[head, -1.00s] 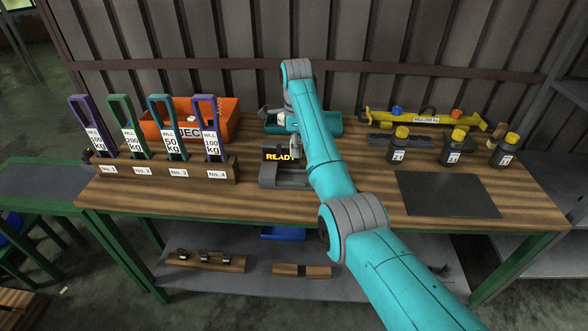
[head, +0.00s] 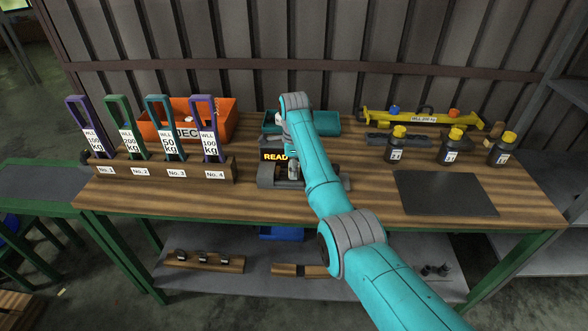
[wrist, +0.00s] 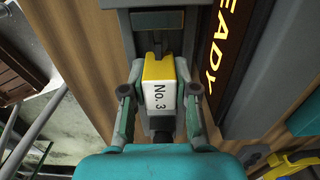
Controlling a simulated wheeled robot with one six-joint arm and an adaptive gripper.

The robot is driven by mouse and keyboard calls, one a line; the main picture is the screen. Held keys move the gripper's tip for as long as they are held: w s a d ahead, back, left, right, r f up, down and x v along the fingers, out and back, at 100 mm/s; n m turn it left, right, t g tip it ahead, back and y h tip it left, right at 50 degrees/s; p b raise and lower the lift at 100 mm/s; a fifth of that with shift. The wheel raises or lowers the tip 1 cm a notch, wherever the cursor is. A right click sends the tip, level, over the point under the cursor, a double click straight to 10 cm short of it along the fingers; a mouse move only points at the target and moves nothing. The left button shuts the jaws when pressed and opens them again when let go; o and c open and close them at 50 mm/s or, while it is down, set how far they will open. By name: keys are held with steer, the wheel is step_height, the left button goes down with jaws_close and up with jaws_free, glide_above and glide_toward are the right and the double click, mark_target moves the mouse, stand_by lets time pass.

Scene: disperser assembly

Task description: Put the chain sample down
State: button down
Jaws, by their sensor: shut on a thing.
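The chain sample shows in the wrist view as a block with a yellow top and a white face marked "No. 3" (wrist: 160,97). My gripper (wrist: 160,90) is shut on it, one finger on each side. In the head view my gripper (head: 293,170) is low over the grey test device (head: 268,180) with the lit "READY" display. The sample lines up with a grey channel of that device (wrist: 155,22) in the wrist view. I cannot tell whether it touches the device. The chain itself is not clearly visible.
A rack (head: 160,172) with several tagged slings stands at left, before an orange bin (head: 225,118). A teal tray (head: 325,122) lies behind my arm. Black bottles with yellow caps (head: 450,148), a yellow beam (head: 420,119) and a dark mat (head: 445,193) are at right.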

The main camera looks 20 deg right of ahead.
steer(key=shift+s+f, duration=0.1)
steer(key=shift+f, duration=0.5)
steer(key=c, duration=1.2)
jaws_free()
steer(key=shift+f, duration=0.2)
steer(key=shift+r, duration=0.1)
step_height(320, 180, up, 13)
steer(key=shift+r, duration=0.2)
